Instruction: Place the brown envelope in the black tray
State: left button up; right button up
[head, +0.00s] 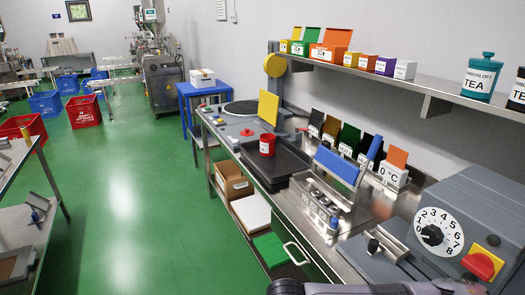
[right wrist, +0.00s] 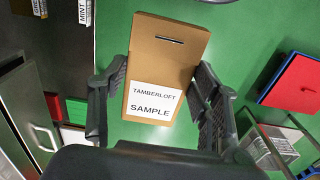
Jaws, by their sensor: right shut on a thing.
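The brown envelope (right wrist: 150,70) is between the fingers of my right gripper (right wrist: 160,95) in the right wrist view. It has a dark slot near its top and a white label reading "TAMBERLOFT SAMPLE". My right gripper is shut on its sides and holds it above the green floor. The black tray (head: 284,165) is on the steel bench in the head view. The envelope does not show in the head view, where only a dark part of my arm shows at the bottom edge. My left gripper is in neither view.
A red mug (head: 267,145) stands at the tray's far left part. A blue-handled metal device (head: 330,195) and a grey dial machine (head: 440,235) are nearer on the bench. A shelf (head: 400,80) runs above. Open green floor (head: 130,220) lies to the left.

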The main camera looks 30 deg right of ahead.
aim_at(284, 169)
jog(key=i+z, duration=0.1)
jog(key=i, duration=0.45)
jog(key=i+j+z, duration=0.1)
jog(key=i, duration=0.4)
jog(key=i+j+z, duration=0.15)
jog(key=i, duration=0.4)
